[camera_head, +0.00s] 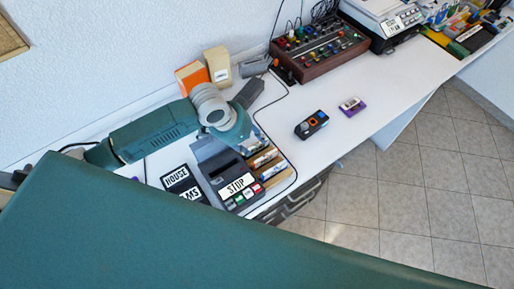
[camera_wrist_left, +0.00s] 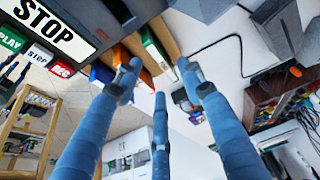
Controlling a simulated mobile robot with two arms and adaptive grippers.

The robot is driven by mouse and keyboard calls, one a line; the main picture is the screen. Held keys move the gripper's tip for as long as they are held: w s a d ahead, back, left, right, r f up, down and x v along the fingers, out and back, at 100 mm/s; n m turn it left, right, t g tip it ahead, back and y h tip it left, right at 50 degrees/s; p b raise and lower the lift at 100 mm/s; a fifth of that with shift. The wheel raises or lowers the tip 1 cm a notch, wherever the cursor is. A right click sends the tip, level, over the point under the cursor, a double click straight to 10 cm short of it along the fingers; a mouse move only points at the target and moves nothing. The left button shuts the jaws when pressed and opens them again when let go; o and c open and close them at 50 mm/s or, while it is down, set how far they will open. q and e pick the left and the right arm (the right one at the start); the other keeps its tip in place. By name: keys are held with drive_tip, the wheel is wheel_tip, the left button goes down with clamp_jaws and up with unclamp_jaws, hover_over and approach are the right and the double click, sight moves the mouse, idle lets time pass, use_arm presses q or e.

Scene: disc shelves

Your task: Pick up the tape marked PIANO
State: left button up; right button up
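No label reading PIANO is legible in either view. A purple tape (camera_head: 352,106) with a pale label lies flat on the white table, its text too small to read. Dark cases marked HOUSE (camera_head: 176,177) and partly MS lie left of the grey recorder (camera_head: 228,174), which bears a STOP label. Several coloured tapes sit in a wooden rack beside the recorder, their labels unreadable. My left gripper is near the recorder and rack; its fingers are not clear in the head view. In the left wrist view its blue fingers (camera_wrist_left: 160,84) are spread, with nothing held. My right gripper is not in view.
A small black device (camera_head: 312,125) lies near the purple tape. A wood-sided mixer (camera_head: 320,55) and a printer (camera_head: 382,20) stand farther back. Orange and tan boxes (camera_head: 218,64) stand by the wall. A black cable curves around the recorder. The table between mixer and purple tape is clear.

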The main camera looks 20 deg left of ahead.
sight(256, 146)
use_arm(q)
drive_tip(key=p+x, duration=0.1)
drive_tip(key=x, duration=0.3)
drive_tip(key=shift+f, duration=0.25)
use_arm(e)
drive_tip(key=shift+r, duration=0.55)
use_arm(q)
drive_tip(key=shift+c, duration=0.5)
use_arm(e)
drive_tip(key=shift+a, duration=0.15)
use_arm(q)
clamp_jaws()
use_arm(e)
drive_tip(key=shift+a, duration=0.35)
use_arm(q)
drive_tip(key=shift+r, duration=0.15)
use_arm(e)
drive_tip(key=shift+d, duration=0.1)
